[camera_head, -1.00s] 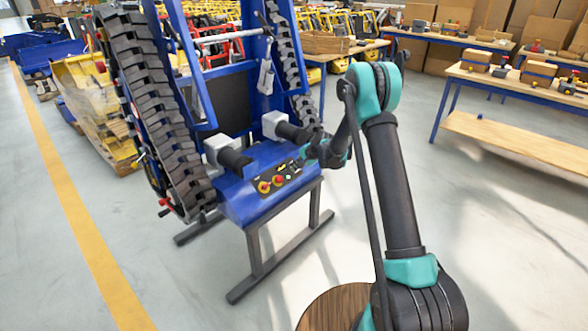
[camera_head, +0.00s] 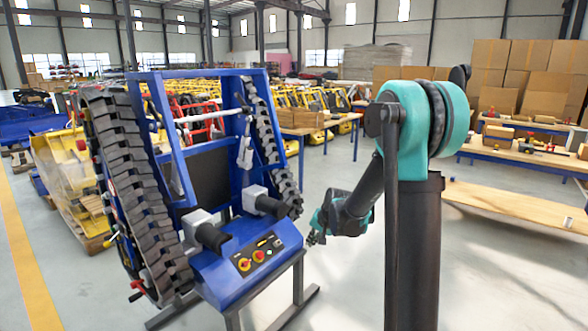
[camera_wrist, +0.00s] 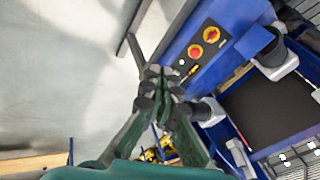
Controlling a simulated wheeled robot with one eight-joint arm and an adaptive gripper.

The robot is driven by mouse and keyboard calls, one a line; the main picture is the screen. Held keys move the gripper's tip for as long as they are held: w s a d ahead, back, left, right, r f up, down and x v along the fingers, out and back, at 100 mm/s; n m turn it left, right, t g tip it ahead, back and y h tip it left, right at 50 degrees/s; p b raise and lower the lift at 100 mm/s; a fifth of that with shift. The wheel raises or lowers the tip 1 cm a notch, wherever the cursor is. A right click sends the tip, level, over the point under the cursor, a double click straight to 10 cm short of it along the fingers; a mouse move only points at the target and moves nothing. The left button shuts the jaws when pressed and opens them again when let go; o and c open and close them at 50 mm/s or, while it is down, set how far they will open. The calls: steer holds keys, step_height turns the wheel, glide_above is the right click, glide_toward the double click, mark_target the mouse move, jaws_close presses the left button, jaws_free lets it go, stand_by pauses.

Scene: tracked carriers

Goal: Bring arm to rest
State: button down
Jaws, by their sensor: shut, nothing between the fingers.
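My gripper (camera_head: 314,238) is dark with teal parts and hangs at the end of my folded arm, just right of the blue tracked carrier's control panel (camera_head: 228,284). In the wrist view my gripper (camera_wrist: 160,84) has its fingers together with nothing between them. The panel there (camera_wrist: 221,17) lies beyond the fingertips, with its red and yellow knobs in plain view. A gap of floor shows between gripper and panel in the head view, and no contact is visible.
The carrier's black tracks (camera_head: 130,190) stand upright on both sides of its blue frame. A wooden-topped workbench (camera_head: 510,208) stands at the right, with cardboard boxes (camera_head: 500,85) behind. Yellow carriers (camera_head: 295,97) fill the back. Grey floor (camera_head: 500,285) is clear at front right.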

steer(key=s+d+n+h, duration=0.1)
steer(key=s+d, duration=0.3)
steer(key=s, duration=0.6)
steer(key=s+d+f+n+h, duration=0.1)
steer(key=s+d, duration=0.3)
steer(key=s, duration=0.6)
steer(key=s+d+n+h, duration=0.1)
steer(key=s+d, duration=0.4)
steer(key=s, duration=0.5)
steer(key=shift+f+n+g+h, duration=0.15)
steer(key=shift+n+g+h, duration=0.15)
steer(key=shift+n, duration=0.2)
steer(key=shift+s, duration=0.1)
